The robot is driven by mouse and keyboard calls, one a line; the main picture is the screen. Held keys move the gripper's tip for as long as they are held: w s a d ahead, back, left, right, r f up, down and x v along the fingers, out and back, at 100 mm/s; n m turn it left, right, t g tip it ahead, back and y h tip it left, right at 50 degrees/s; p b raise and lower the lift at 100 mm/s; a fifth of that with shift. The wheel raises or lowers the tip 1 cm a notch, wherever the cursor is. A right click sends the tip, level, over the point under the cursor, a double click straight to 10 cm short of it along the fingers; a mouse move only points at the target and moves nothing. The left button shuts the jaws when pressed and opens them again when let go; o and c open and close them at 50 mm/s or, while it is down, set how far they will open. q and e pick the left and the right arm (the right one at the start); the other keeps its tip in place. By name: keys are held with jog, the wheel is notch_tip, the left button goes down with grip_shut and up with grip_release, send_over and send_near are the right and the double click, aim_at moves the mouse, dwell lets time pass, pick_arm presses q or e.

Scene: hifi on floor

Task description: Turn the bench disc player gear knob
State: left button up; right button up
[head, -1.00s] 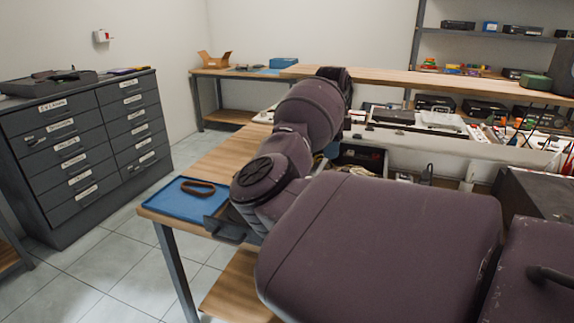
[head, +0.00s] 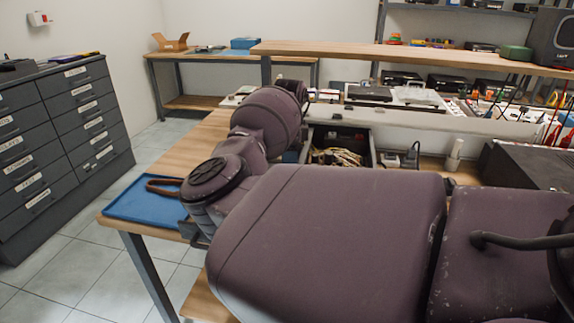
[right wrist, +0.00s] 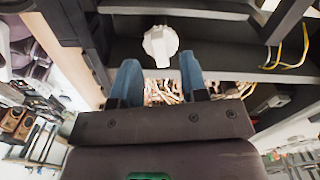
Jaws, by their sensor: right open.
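A white round knob with a toothed-looking rim (right wrist: 160,45) shows in the right wrist view, against a dark housing (right wrist: 215,50). My right gripper (right wrist: 160,64) is open, with its two blue fingers apart and nothing between them. The knob appears just beyond the fingertips, roughly centred between them; I see no contact. In the head view my right arm comes in from the right and bends away over the bench, and it hides the knob. My left gripper is not in view.
A dark open box with tangled cables (head: 340,157) stands beyond my arm. A blue tray (head: 140,207) with a brown loop (head: 162,188) lies at the bench's left corner. A dark drawer cabinet (head: 62,150) stands left. Tiled floor between is clear.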

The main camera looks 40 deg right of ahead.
jog(key=shift+f, duration=1.35)
grip_shut()
